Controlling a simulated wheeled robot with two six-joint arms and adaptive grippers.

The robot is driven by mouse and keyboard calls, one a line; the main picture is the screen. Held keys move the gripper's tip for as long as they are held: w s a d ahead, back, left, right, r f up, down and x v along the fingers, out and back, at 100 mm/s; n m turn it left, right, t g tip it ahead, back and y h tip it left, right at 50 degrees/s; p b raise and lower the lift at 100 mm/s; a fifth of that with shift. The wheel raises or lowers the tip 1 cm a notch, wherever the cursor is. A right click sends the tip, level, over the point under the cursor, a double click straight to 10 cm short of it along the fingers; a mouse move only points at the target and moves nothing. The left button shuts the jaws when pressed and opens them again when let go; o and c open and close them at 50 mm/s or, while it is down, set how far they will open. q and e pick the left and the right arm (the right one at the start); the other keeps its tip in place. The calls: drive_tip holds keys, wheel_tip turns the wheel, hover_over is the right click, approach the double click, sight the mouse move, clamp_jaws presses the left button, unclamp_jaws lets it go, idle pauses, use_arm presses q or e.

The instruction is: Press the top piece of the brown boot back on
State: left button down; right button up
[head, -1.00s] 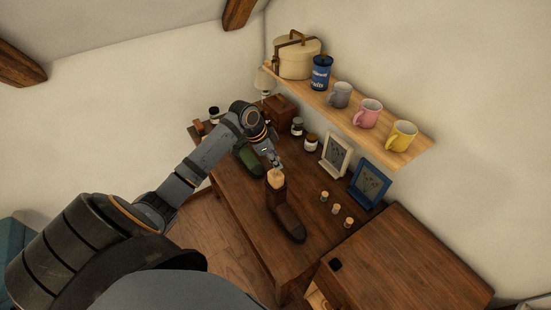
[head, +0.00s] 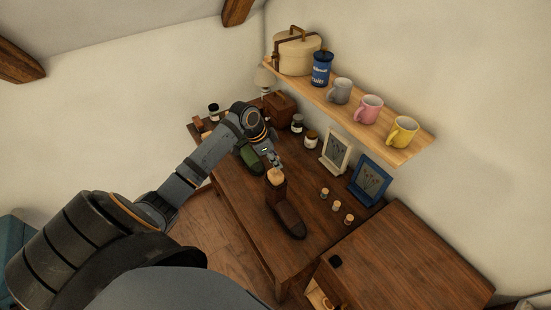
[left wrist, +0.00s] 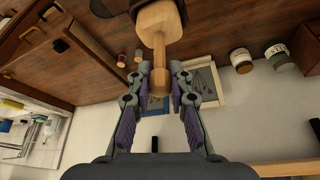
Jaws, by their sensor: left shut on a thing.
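The brown boot (head: 285,214) stands on the wooden table with its toe toward the front right. Its top piece (head: 275,176), pale wood with a stem and knob, sits at the mouth of the boot shaft. The left wrist view shows the top piece (left wrist: 158,22) broad end away from me, against the dark boot shaft (left wrist: 108,7). I cannot tell how deep it sits. My left gripper (head: 276,163) is above the boot, shut on the knob, which shows between its fingers (left wrist: 159,84). My right gripper is not in view.
A green boot (head: 249,159) stands behind my left arm. A shelf (head: 345,121) with mugs overhangs the back. A wooden cabinet (head: 410,265) stands at front right.

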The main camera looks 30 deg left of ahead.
sight(275, 173)
use_arm(q)
drive_tip(key=shift+f, duration=0.3)
drive_tip(key=shift+f, duration=0.1)
drive_tip(key=shift+f+b, duration=0.5)
drive_tip(key=shift+f, duration=0.55)
idle(0.3)
drive_tip(key=shift+f+b, duration=0.45)
drive_tip(key=shift+f, duration=0.4)
drive_tip(key=shift+f+p, duration=0.3)
idle(0.5)
drive_tip(key=shift+f, duration=0.2)
idle(0.6)
